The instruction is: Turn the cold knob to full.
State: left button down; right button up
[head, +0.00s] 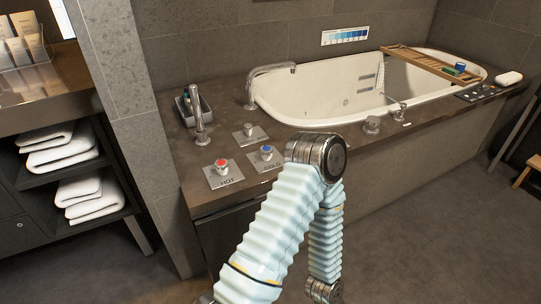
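The cold knob (267,153) is a metal knob with a blue cap. It stands on a square metal plate (280,161) marked COLD, on the dark stone deck at the near left of the tub. My raised arm, folded at the elbow, passes close to the plate's right side in the picture. Its contact with the plate cannot be told. The knob's blue top shows clearly, but how far it is turned cannot be read. Neither of my grippers is in view; the visible arm runs down out of the frame's bottom.
A red-capped hot knob (221,167) stands left of the cold one. Behind are a plain metal knob (248,130), an upright metal fixture (199,119) and a curved spout (268,79). The white tub (300,98) carries a wooden rack (425,62). Towel shelves stand left.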

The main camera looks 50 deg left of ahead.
aim_at(266, 151)
jog(key=u, duration=1.7)
